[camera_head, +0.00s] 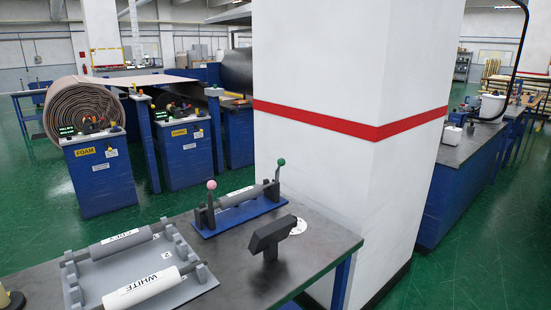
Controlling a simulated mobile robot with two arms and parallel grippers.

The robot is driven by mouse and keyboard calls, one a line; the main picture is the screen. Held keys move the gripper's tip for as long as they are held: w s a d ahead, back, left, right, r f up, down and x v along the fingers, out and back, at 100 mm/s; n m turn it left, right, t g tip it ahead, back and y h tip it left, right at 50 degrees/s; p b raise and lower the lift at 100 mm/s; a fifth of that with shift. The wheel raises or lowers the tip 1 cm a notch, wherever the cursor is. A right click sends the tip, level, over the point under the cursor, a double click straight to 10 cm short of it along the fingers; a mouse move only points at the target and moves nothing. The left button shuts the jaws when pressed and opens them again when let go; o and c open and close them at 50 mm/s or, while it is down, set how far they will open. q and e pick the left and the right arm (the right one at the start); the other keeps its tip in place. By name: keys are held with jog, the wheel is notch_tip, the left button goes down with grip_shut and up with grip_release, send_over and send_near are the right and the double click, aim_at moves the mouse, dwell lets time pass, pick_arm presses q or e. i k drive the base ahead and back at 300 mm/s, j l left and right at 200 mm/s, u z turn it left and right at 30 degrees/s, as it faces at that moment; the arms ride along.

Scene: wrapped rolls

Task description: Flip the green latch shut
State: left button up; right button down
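The green latch is a short grey lever with a green ball knob (281,162). It stands roughly upright at the right end of a blue-based stand (232,217) on the dark table. A matching lever with a pink ball knob (211,185) stands upright at the stand's left end. A grey roll (240,196) lies across the stand between the two levers. I cannot tell from here how either latch meets the roll's ends. Neither of my grippers is in view.
A dark grey angled device (269,238) stands on the table (225,287) in front of the stand. A grey rack (185,287) at left holds a grey roll (121,242) and a white roll (146,288) labelled WHITE. A white pillar (350,175) rises behind the table.

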aim_at(281, 162)
jog(key=i+l+u, duration=0.15)
jog(key=l, duration=0.15)
jog(key=i+l+u, duration=0.25)
jog(key=l, duration=0.35)
jog(key=i+l+u, duration=0.15)
jog(key=l, duration=0.15)
